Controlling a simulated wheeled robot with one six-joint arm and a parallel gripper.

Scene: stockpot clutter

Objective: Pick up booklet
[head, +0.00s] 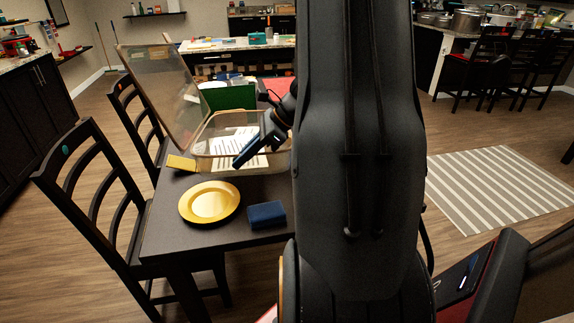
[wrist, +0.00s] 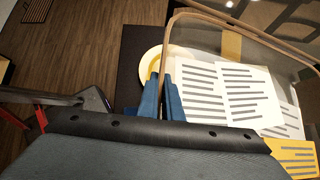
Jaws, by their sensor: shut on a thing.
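The booklet (head: 226,149) is white with dark printed lines and lies open in the clear, tan-rimmed box on the dark table. In the wrist view the open booklet (wrist: 225,90) shows two lined pages, with its left edge against my gripper. Another white lined sheet (wrist: 288,122) and a yellow lined one (wrist: 296,157) lie beside and below the booklet.
The box's clear lid (head: 158,90) stands open at the left. A yellow plate (head: 210,202) and a dark blue block (head: 266,214) are on the table in front. A yellow card (head: 180,162) is by the box. Chairs (head: 82,185) stand at the left.

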